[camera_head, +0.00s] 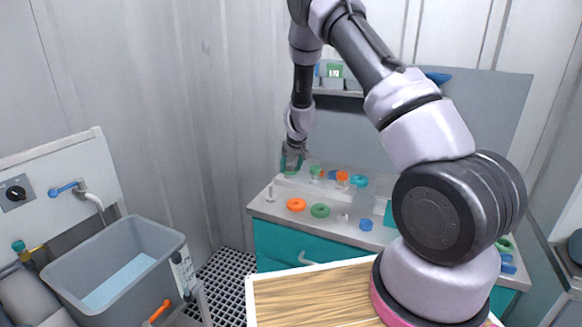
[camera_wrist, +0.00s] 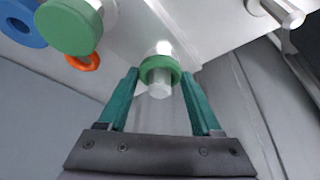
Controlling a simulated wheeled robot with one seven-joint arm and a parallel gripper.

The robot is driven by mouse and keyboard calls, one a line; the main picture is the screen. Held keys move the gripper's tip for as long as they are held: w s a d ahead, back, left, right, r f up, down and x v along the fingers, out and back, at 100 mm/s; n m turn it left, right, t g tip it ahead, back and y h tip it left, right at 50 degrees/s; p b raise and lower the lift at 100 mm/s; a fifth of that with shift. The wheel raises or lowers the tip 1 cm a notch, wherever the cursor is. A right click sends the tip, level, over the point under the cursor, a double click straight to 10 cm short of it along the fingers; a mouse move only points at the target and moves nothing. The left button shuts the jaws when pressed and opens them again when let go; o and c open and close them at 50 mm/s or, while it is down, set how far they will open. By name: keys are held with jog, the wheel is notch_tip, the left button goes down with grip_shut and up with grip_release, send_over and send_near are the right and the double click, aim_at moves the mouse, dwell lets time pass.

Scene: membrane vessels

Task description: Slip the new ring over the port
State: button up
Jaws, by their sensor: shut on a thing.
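My gripper (camera_wrist: 159,74) has its two teal fingers shut on a green ring (camera_wrist: 147,72). In the wrist view the ring encircles a pale port (camera_wrist: 160,91), whose end sticks out through it towards my gripper. How far along the port the ring sits is hard to tell. In the head view my gripper (camera_head: 292,157) is at the left end of the raised ledge at the back of the bench; the held ring and port are too small to make out there.
In the wrist view a green round part (camera_wrist: 68,26), an orange ring (camera_wrist: 84,62) and a blue ring (camera_wrist: 20,24) are at upper left, and a metal peg (camera_wrist: 284,14) at upper right. An orange ring (camera_head: 296,198) and a green ring (camera_head: 320,205) lie on the bench. A sink (camera_head: 78,308) is at left.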

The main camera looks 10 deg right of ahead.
jog(key=o, duration=1.4)
jog(key=shift+f, duration=0.1)
jog(key=v, duration=1)
jog(key=shift+s+r, duration=0.2)
jog(key=shift+r, duration=0.15)
